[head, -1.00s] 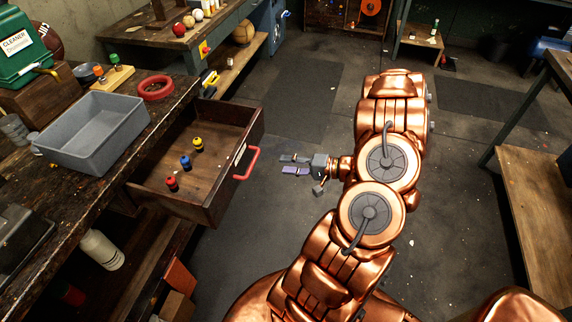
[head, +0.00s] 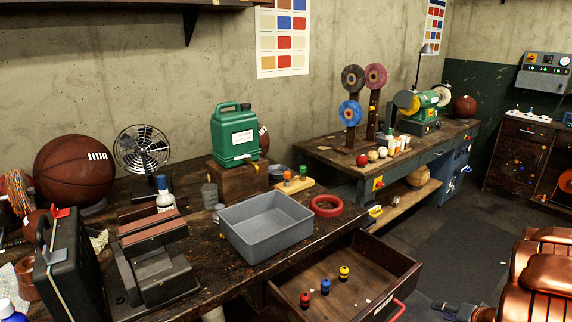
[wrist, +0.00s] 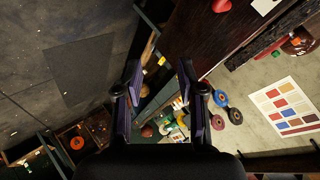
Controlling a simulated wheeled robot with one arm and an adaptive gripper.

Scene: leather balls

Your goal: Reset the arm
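My copper arm (head: 540,275) shows at the lower right of the head view, partly cut off by the frame edge. My gripper (head: 455,309) is at the bottom edge there, over the floor to the right of the open drawer (head: 395,268). In the wrist view my gripper (wrist: 160,78) has its two fingers well apart with nothing between them. No object is held. Most of the arm is out of view.
The workbench carries a grey bin (head: 265,240), a red ring (head: 326,206) and a green canister (head: 234,137). Floor (head: 450,240) beyond the drawer is clear.

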